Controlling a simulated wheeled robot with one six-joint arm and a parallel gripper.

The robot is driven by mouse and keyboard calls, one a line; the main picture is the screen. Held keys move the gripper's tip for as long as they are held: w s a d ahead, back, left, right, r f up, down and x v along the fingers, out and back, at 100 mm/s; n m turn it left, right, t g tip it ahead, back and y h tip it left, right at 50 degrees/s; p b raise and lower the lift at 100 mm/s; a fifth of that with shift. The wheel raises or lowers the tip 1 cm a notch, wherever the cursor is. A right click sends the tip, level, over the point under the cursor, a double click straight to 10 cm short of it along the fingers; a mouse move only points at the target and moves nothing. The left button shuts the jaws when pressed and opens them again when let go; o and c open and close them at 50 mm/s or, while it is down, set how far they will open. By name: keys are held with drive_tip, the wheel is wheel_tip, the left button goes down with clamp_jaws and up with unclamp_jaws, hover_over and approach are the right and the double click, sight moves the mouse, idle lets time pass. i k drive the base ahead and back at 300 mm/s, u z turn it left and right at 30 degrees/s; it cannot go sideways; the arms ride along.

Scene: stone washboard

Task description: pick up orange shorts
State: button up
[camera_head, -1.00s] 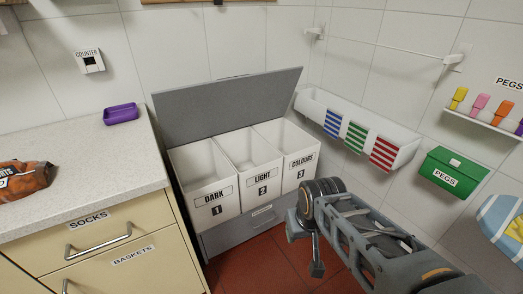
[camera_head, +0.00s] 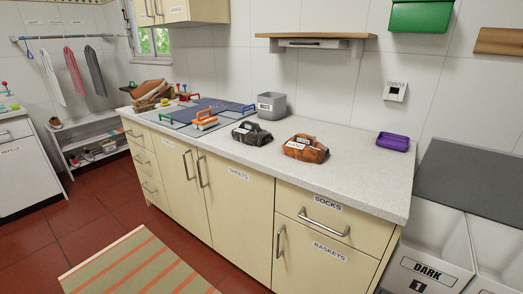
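A folded orange-brown cloth item (camera_head: 312,153) with a white label lies on the speckled countertop (camera_head: 355,165), near its front edge above the socks drawer. It looks like the orange shorts, but its label is too small to read surely. A dark grey folded item (camera_head: 252,134) with a label lies to its left, apart from it. My gripper and arm are not in view.
A grey bin (camera_head: 271,106) stands behind the two folded items. A purple tray (camera_head: 393,141) sits at the counter's right end.

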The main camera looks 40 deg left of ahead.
sight(303, 147)
drive_tip(key=u, duration=1.25)
